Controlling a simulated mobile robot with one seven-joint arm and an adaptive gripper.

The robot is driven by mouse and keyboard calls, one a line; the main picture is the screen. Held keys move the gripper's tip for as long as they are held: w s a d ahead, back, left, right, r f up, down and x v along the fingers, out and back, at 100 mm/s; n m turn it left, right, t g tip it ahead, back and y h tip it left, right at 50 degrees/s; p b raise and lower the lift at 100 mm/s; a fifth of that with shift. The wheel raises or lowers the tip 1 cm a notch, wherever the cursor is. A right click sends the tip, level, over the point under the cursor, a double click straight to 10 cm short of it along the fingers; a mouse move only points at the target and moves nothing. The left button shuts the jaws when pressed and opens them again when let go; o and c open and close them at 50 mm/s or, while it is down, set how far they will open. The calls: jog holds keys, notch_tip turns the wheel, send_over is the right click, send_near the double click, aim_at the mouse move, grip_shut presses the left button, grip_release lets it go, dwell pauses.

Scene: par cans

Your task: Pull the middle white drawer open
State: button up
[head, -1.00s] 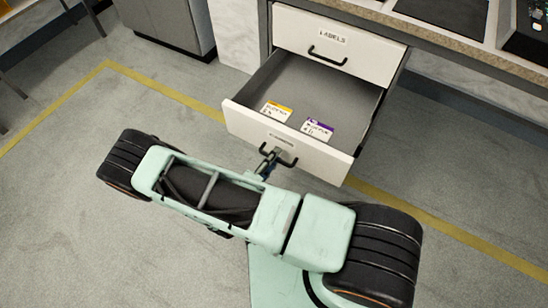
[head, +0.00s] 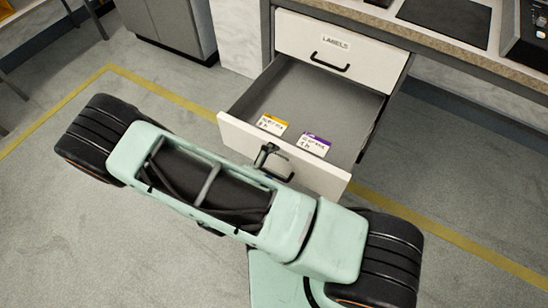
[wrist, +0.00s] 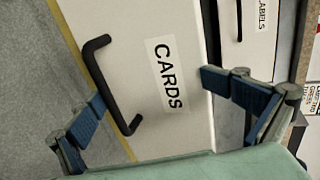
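The middle white drawer (head: 285,158) is pulled well out of its cabinet in the head view. Inside lie a card with an orange band (head: 271,124) and one with a purple band (head: 313,145). In the wrist view the drawer front (wrist: 190,125) bears a CARDS label (wrist: 168,74) and a black bar handle (wrist: 104,85). My gripper (wrist: 165,98) is open, its blue fingers spread wide across the front, with the handle and label between them.
The closed LABELS drawer (head: 310,35) is directly above, under the worktop (head: 440,44). A grey cabinet (head: 172,28) stands at the back left. The floor (head: 40,200) is clear at the left and front, with a yellow line (head: 165,94).

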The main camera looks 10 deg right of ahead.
jog(key=shift+o, duration=0.6)
jog(key=shift+t+h, duration=0.4)
jog(key=shift+t, duration=0.3)
jog(key=r, duration=0.1)
jog(key=w+r, duration=0.1)
jog(key=r, duration=0.1)
jog(key=d+r, duration=0.1)
jog(key=r, duration=0.1)
jog(key=shift+w, duration=0.25)
jog(key=f, duration=0.1)
jog(key=s+f, duration=0.1)
jog(key=f+g, duration=0.1)
jog(key=shift+s+a+f+y, duration=0.2)
jog(key=shift+a+f+y, duration=0.1)
jog(key=shift+c, duration=0.8)
jog(key=shift+p+v, duration=0.35)
jog(key=shift+v, duration=0.7)
jog(key=c, duration=0.4)
jog(key=shift+s+a, duration=0.2)
jog(key=shift+s, duration=0.15)
jog(key=c, duration=1)
jog(key=f+p+v, duration=0.1)
jog(key=p+v, duration=0.1)
jog(key=v, duration=0.7)
jog(key=shift+s+a+f, duration=0.2)
jog(key=shift+s, duration=0.3)
